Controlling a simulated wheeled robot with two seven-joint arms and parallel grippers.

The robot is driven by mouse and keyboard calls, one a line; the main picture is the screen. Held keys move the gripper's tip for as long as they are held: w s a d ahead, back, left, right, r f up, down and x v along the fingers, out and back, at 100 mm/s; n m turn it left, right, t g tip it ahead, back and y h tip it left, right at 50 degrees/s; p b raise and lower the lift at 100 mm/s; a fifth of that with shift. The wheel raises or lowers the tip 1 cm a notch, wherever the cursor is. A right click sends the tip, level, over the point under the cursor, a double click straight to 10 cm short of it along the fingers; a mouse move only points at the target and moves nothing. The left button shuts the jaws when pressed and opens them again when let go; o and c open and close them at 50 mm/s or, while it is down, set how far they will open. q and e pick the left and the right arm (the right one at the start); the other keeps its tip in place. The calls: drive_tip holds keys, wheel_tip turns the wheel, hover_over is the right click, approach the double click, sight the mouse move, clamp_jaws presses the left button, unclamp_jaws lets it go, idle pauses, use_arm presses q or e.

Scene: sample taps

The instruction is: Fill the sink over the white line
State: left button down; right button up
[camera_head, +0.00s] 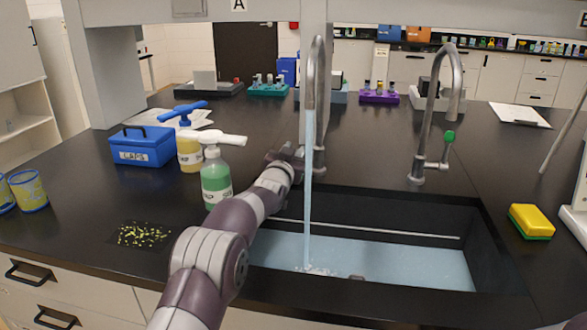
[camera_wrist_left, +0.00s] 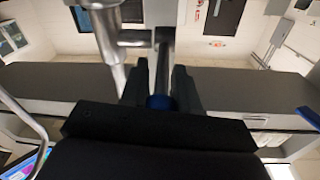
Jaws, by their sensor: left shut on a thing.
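The dark sink (camera_head: 400,213) holds light blue water (camera_head: 410,268). The white line (camera_head: 370,230) runs along its back wall, and the water surface lies below it. A stream (camera_head: 308,190) falls from the left tap (camera_head: 317,85) into the water. My left gripper (camera_head: 297,156) is at the left tap's lower side, partly hidden by my arm. In the left wrist view its fingers (camera_wrist_left: 160,92) are shut around the tap handle (camera_wrist_left: 160,103), which has a blue end. The right tap (camera_head: 437,110) has a green knob and no stream. My right gripper is not seen.
A green bottle (camera_head: 215,180) and a yellow bottle (camera_head: 189,150) stand left of my left arm, near a blue box (camera_head: 143,146). Green bits (camera_head: 143,235) lie at the front left. A yellow sponge (camera_head: 531,221) lies right of the sink.

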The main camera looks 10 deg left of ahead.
use_arm(q)
drive_tip(key=shift+f, duration=0.3)
drive_tip(key=shift+f, duration=0.15)
drive_tip(key=c, duration=1.1)
unclamp_jaws()
drive_tip(key=shift+c, duration=0.2)
drive_tip(key=shift+o, duration=1.1)
drive_tip(key=shift+a, duration=0.15)
drive_tip(key=s, duration=1.2)
drive_tip(key=shift+s+a+f+b, duration=0.3)
drive_tip(key=shift+s+a+b, duration=0.05)
drive_tip(key=shift+a, duration=0.1)
